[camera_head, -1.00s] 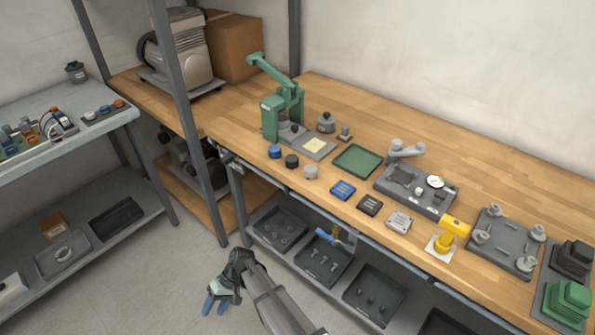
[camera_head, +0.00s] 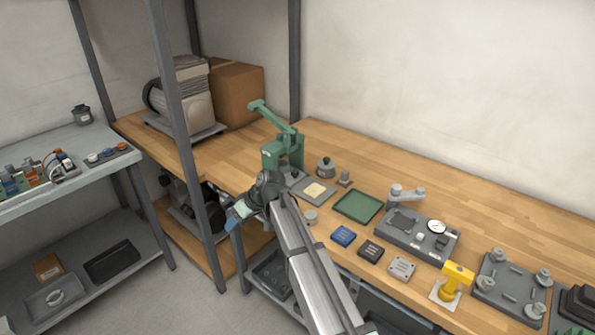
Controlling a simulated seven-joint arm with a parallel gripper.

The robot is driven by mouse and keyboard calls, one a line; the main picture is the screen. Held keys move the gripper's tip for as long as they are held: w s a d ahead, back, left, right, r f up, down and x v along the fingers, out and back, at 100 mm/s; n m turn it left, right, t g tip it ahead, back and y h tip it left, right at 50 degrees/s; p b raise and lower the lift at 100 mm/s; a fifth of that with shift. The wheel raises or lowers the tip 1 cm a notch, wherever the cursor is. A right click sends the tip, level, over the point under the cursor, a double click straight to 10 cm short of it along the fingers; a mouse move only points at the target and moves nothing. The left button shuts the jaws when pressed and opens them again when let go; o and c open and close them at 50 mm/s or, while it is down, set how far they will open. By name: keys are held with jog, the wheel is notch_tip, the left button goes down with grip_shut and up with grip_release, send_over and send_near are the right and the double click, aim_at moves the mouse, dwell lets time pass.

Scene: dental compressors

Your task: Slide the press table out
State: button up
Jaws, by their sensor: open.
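The green arbor press (camera_head: 282,150) stands on the wooden bench, its lever arm raised up and to the left. Its grey press table (camera_head: 316,190), with a pale yellow pad on it, shows at the press's front right. The table's left part is hidden behind my arm. My gripper (camera_head: 236,215) is open, with light blue fingertips pointing down and left. It is in front of the press near the bench's front edge, with no object seen between the fingers. I cannot tell whether it touches anything.
A green tray (camera_head: 358,206) lies right of the press, with a grey fixture (camera_head: 416,234) beyond it. Blue (camera_head: 343,236), black (camera_head: 370,250) and grey (camera_head: 402,268) blocks sit along the front edge. A grey rack post (camera_head: 185,140) rises left of my gripper. A grey knob (camera_head: 311,216) is close to my arm.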

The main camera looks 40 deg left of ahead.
jog(key=w+d+r, duration=0.1)
jog(key=w+r, duration=0.2)
jog(key=w, duration=0.1)
jog(key=w+d+r+t+y, duration=0.1)
jog(key=w+r, duration=0.3)
jog(key=w+d+r+t, duration=0.1)
jog(key=w+r, duration=0.2)
jog(key=w, duration=0.2)
jog(key=shift+d+r+y, duration=0.25)
jog(key=shift+d+y, duration=0.05)
jog(key=shift+d, duration=0.05)
jog(key=t+y, duration=0.1)
jog(key=t, duration=0.1)
send_near(295, 171)
jog(key=v, duration=0.5)
jog(key=x, duration=1.3)
jog(key=shift+w+a+f, duration=0.15)
jog(key=shift+a+f, duration=0.05)
grip_shut()
